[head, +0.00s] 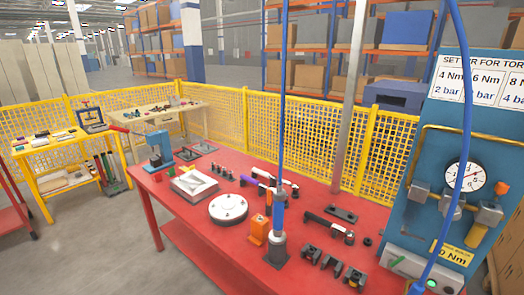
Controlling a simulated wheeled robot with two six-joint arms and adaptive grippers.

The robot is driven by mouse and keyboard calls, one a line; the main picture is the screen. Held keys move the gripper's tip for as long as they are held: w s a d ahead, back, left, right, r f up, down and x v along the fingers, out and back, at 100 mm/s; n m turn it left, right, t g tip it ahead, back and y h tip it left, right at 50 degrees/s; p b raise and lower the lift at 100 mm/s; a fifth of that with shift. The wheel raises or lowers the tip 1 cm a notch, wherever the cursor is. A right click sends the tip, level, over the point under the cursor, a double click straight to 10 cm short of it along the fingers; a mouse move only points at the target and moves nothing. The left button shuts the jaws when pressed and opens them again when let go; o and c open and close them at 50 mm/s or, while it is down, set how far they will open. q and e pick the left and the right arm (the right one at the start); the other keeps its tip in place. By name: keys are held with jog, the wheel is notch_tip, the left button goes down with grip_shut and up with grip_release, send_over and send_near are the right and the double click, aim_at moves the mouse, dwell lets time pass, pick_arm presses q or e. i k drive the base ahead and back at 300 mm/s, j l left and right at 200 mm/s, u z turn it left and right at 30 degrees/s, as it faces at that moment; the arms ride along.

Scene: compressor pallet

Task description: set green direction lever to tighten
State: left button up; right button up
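I cannot make out a green direction lever for certain. A blue and grey upright air tool (277,230) hangs on a blue hose (282,100) over the red table, with its lower end at or just above the tabletop. A small orange block (260,228) stands beside it. Black and grey hand tools (330,225) lie to its right, too small to show any lever. A small green spot (431,283) shows on the box at the foot of the blue panel. Neither of my grippers is in view.
The red table (215,238) also holds a round white plate (228,208), a pale square tray (194,184), a blue press (159,150) and several black blocks. A blue panel (415,190) with a pressure gauge (464,176) stands at right. Yellow mesh fencing (310,145) runs behind.

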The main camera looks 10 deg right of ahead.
aim_at(391, 263)
jog(key=z, duration=1.6)
jog(key=k+j+z, duration=0.15)
jog(key=j+z, duration=0.15)
jog(key=k+j+z, duration=0.2)
jog(key=j+z, duration=0.15)
jog(key=j, duration=0.1)
